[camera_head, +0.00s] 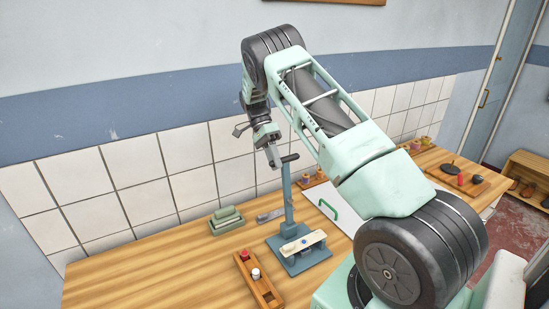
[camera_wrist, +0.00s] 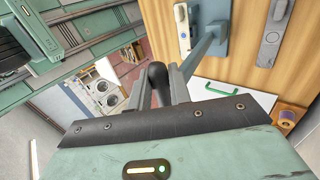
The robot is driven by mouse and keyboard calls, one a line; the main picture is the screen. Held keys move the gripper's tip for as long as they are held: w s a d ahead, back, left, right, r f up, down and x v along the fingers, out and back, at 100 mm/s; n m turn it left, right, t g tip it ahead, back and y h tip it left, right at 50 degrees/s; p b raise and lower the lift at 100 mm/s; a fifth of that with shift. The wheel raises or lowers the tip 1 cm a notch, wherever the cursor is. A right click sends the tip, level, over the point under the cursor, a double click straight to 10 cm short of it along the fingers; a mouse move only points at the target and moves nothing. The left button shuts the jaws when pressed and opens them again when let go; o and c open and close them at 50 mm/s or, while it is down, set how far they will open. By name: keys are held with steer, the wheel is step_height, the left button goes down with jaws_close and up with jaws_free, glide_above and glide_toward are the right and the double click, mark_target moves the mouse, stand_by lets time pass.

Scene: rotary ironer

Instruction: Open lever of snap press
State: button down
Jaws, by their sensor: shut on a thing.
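The snap press (camera_head: 287,205) is blue-grey, with a flat base on the wooden table and an upright column. Its lever (camera_head: 290,158) ends in a black grip at the top of the column. My gripper (camera_head: 273,157) is at the lever's end, high above the table. In the wrist view the black lever grip (camera_wrist: 157,76) sits between the two fingers of my gripper (camera_wrist: 160,80), which are shut on it. The lever's blue arm (camera_wrist: 203,50) runs from there up to the press body (camera_wrist: 212,20). My fingers partly hide the grip.
A cream strip with small parts lies on the press base. A wooden tray (camera_head: 258,280) stands in front, stacked green blocks (camera_head: 226,218) at left, and a white board with a green handle (camera_head: 328,208) at right. A tiled wall (camera_head: 150,185) is close behind.

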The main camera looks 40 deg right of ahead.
steer(key=shift+w+a+f, duration=0.1)
steer(key=shift+w+f, duration=0.05)
steer(key=shift+f, duration=0.15)
steer(key=c, duration=1.6)
jaws_free()
steer(key=shift+c, duration=0.2)
steer(key=o, duration=0.3)
steer(key=shift+w+f, duration=0.15)
steer(key=shift+w, duration=0.05)
steer(key=shift+o, duration=0.2)
steer(key=b+v, duration=0.3)
steer(key=v, duration=0.4)
steer(key=shift+r+b, duration=0.35)
steer(key=shift+r, duration=0.05)
steer(key=shift+w, duration=0.1)
